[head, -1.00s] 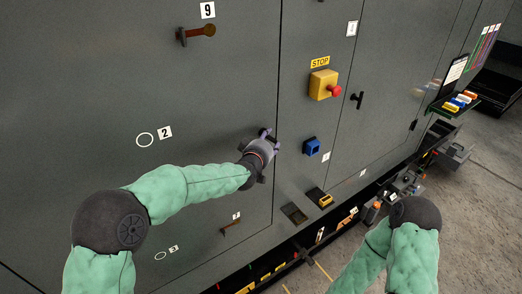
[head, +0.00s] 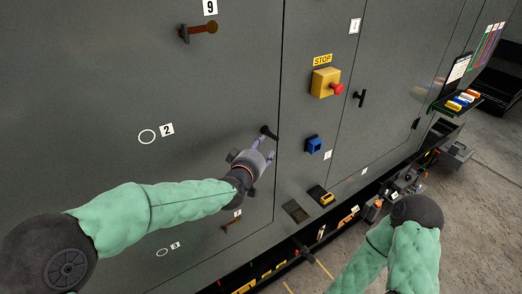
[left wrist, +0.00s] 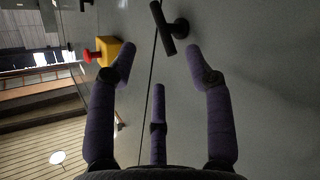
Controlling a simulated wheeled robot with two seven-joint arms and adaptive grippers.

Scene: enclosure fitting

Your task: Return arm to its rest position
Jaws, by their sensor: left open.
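My left gripper (head: 264,157) is in front of the grey cabinet door in the head view, with its arm reaching in from the left. In the left wrist view its purple fingers (left wrist: 160,75) are spread apart with nothing between them. A black T-shaped door handle (head: 268,132) sits just past the fingertips. It also shows in the left wrist view (left wrist: 167,28), on the door beyond the fingers and apart from them. My right arm is at the lower right of the head view, and its gripper (head: 405,183) is small and partly hidden behind the dark arm joint.
A yellow box with a red stop button (head: 326,83) and a blue socket (head: 313,145) stick out from the panel on the right. A brown-handled lever (head: 200,29) juts out at the top. A low shelf of parts runs along the cabinet's foot.

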